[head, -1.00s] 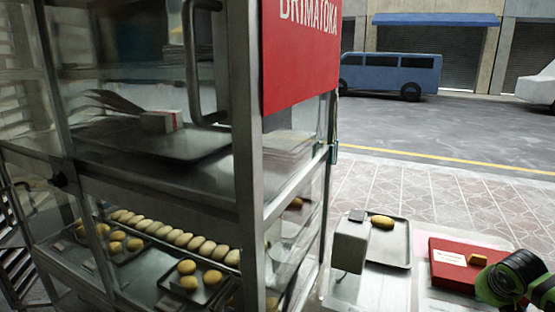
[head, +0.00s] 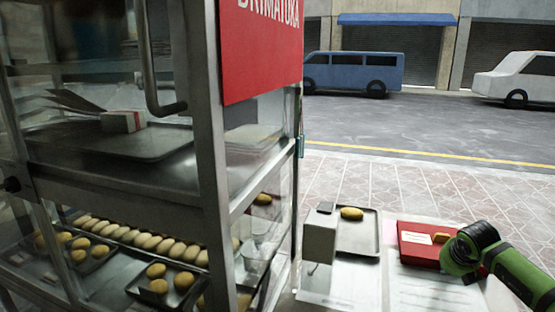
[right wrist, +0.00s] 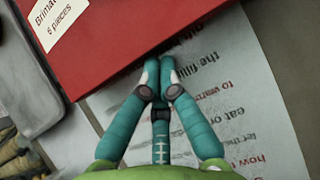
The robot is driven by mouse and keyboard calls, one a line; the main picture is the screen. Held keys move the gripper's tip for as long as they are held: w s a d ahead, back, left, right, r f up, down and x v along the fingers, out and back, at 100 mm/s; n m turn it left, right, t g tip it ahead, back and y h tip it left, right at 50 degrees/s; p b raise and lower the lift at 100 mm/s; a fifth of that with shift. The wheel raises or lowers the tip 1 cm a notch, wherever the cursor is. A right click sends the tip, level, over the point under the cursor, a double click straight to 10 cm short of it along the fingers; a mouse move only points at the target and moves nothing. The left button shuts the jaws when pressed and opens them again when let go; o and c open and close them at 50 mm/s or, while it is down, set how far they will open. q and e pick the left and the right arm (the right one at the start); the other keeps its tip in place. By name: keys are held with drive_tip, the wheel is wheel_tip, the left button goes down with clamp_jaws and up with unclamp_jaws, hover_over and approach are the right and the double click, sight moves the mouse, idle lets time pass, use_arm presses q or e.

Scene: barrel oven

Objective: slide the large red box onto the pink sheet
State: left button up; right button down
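The large red box (head: 419,258) lies flat on the counter in the head view, with a white label and a small yellow item on top. In the right wrist view its red side (right wrist: 120,45) fills the top. My right gripper (head: 462,262) is low at the box's front right. In the right wrist view its teal fingers (right wrist: 160,78) are together, with nothing seen between them, tips at the box's edge; contact is unclear. My left gripper is not in view.
A printed white sheet (head: 425,292) lies in front of the box. A grey tray (head: 358,240) with a yellow bun and a pale upright box (head: 319,238) stand left of it. The glass cabinet (head: 215,150) fills the left side.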

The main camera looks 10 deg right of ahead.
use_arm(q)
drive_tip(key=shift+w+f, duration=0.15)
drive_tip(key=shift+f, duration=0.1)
use_arm(e)
drive_tip(key=shift+w+d, duration=0.15)
drive_tip(key=shift+w, duration=0.15)
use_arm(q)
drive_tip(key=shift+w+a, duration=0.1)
use_arm(e)
drive_tip(key=shift+w, duration=0.1)
drive_tip(key=shift+w+d+b, duration=0.25)
drive_tip(key=shift+w+b, duration=0.15)
drive_tip(key=shift+w, duration=0.1)
drive_tip(key=shift+w+d+b, duration=0.25)
drive_tip(key=shift+w+b, duration=0.1)
drive_tip(key=shift+w, duration=0.1)
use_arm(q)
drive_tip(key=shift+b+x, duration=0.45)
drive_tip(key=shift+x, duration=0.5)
use_arm(e)
drive_tip(key=shift+w+d, duration=0.45)
drive_tip(key=shift+w, duration=0.3)
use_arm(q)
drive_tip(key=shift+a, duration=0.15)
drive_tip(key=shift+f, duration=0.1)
